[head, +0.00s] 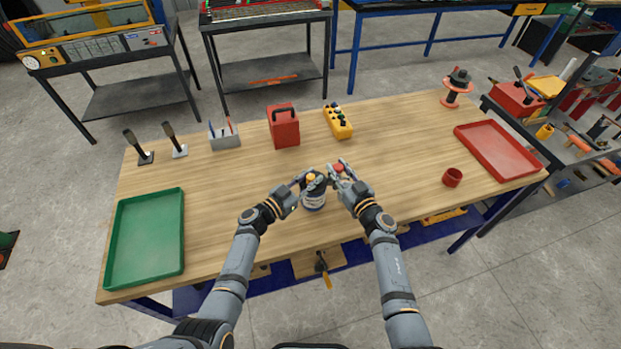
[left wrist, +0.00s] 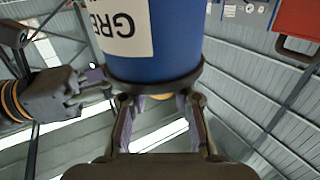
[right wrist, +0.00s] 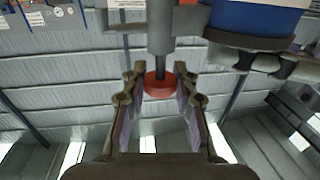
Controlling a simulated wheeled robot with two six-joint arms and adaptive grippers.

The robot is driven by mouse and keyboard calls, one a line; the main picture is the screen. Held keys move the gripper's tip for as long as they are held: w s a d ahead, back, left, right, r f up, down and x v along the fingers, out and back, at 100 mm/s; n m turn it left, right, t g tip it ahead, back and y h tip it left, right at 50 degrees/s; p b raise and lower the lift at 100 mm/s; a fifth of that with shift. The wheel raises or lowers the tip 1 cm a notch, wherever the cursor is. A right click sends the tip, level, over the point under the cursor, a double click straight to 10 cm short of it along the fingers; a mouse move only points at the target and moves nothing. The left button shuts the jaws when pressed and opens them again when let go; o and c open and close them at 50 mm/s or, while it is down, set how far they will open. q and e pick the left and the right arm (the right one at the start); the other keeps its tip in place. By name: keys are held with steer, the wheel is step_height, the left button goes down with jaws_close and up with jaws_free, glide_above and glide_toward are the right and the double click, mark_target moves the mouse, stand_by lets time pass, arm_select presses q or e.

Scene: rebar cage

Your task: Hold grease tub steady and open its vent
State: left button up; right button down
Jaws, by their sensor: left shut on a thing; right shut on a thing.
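The grease tub (head: 313,194) is blue with a white label and a dark lid with a yellow part on top. It stands upright near the table's front middle. In the left wrist view the tub (left wrist: 170,40) appears upside down, and my left gripper (left wrist: 160,105) is shut on it at its dark rim. A red vent knob (right wrist: 159,84) sits on a grey stem beside the tub. My right gripper (right wrist: 155,88) has its fingers on both sides of the knob and is shut on it. In the head view the knob (head: 338,168) is partly hidden by the right gripper.
A green tray (head: 112,250) lies at the left and a red tray (head: 541,163) at the right. A red cup (head: 452,177) is right of my right gripper. A red box (head: 284,127) and a yellow button box (head: 338,122) stand behind. The tabletop between is clear.

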arm_select(q)
steer(key=m+g+h, duration=0.2)
steer(key=m+g, duration=0.1)
steer(key=shift+w+a+g+h, duration=0.1)
steer(key=shift+g+h, duration=0.3)
jaws_close()
steer(key=shift+m+g+h, duration=0.6)
steer(key=shift+m+g, duration=0.2)
steer(key=shift+g, duration=0.3)
steer(key=o, duration=1)
jaws_free()
steer(key=shift+o, duration=0.2)
steer(key=v, duration=1.2)
